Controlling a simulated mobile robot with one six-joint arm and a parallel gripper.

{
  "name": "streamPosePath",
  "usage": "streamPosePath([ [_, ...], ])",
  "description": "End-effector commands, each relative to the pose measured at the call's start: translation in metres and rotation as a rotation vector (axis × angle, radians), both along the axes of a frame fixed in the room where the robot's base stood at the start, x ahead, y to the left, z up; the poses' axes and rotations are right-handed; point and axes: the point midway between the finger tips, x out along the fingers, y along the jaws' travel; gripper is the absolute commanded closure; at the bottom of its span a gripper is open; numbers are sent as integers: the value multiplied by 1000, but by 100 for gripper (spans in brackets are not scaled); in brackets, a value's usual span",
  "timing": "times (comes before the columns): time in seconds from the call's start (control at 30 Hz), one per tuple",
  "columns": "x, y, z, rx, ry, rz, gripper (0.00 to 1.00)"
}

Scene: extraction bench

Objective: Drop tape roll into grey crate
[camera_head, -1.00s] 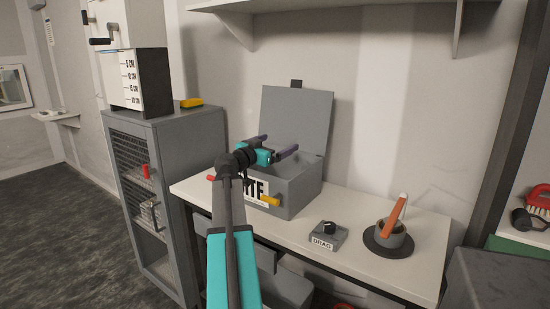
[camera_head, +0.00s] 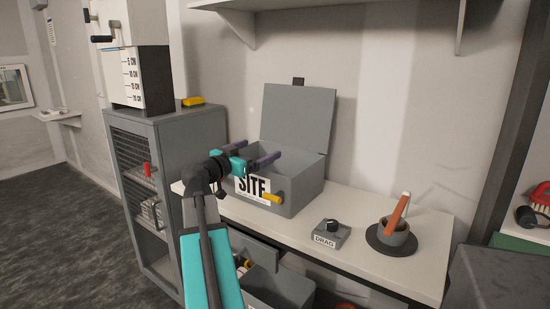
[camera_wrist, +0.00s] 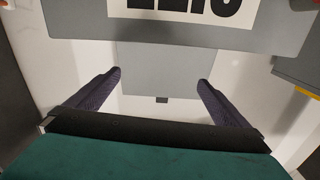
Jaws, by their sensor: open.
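My gripper (camera_head: 262,148) is open and empty, in front of and a little above the grey box (camera_head: 296,196) marked SITE on the bench. Its lid (camera_head: 297,128) stands open. In the wrist view, the two dark purple fingers of my gripper (camera_wrist: 160,78) are spread with nothing between them, and the box's label (camera_wrist: 185,8) shows upside down. An open-topped grey container (camera_head: 280,288) is partly visible below the bench; I cannot tell which one is the grey crate. I cannot make out a tape roll for certain, and most of the box's inside is hidden.
A small block marked DRAG (camera_head: 331,234) and a grey cup (camera_head: 396,232) with an orange-handled tool stand on the bench (camera_head: 425,268) at right. A tall grey cabinet (camera_head: 170,150) stands at left. A shelf (camera_head: 350,5) hangs above.

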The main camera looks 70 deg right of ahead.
Motion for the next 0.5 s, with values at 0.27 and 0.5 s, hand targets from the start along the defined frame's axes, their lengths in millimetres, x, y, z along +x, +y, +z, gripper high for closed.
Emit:
streamPosePath([
  [0.27,4,18,0,0,0,0,0],
  [0.5,5,19,0,0,0,0,0],
])
